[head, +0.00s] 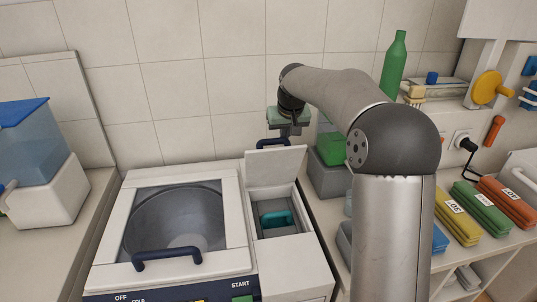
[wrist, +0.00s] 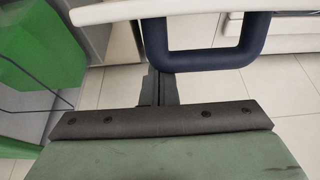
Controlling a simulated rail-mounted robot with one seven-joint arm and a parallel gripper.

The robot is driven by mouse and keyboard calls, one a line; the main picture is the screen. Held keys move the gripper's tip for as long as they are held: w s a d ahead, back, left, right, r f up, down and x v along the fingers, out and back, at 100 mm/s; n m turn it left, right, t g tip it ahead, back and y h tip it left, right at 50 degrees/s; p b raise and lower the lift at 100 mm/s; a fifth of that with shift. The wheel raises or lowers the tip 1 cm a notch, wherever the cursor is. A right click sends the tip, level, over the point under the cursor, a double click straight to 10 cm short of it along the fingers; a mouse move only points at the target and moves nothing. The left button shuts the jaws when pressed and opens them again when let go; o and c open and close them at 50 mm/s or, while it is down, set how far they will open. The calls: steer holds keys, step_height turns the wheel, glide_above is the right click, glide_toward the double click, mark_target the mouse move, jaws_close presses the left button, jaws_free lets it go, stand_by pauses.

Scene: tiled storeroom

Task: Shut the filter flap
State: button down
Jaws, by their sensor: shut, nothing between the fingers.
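The filter flap (head: 276,166) is a white panel on the top right of the white machine. It stands open, roughly upright, at the back of a square compartment. A teal grip (head: 277,218) shows inside the compartment. The flap's dark blue handle (head: 272,143) shows at its top edge. My gripper (head: 287,131) is shut and empty, just above and behind the flap's top. In the wrist view the fingers (wrist: 158,88) reach close to the blue handle loop (wrist: 205,62), with the flap's pale edge (wrist: 180,12) beyond. I cannot tell if they touch.
The machine's round lid (head: 175,222) with a blue handle is left of the compartment. A grey bin with a green item (head: 330,149) stands right behind the flap, close to my arm. A green bottle (head: 393,65) and folded coloured cloths (head: 480,208) are to the right.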

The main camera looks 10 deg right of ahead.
mark_target(288, 143)
steer(key=shift+s, duration=0.25)
steer(key=shift+s+d+f+b, duration=0.1)
steer(key=shift+s+b, duration=0.9)
steer(key=shift+s, duration=0.45)
steer(key=shift+s+f, duration=0.1)
steer(key=shift+s, duration=0.05)
steer(key=shift+s+f+b, duration=0.15)
steer(key=shift+s+b, duration=0.35)
steer(key=shift+b, duration=0.1)
steer(key=shift+s+f+b, duration=0.15)
steer(key=shift+s+b, duration=0.3)
steer(key=shift+s, duration=0.4)
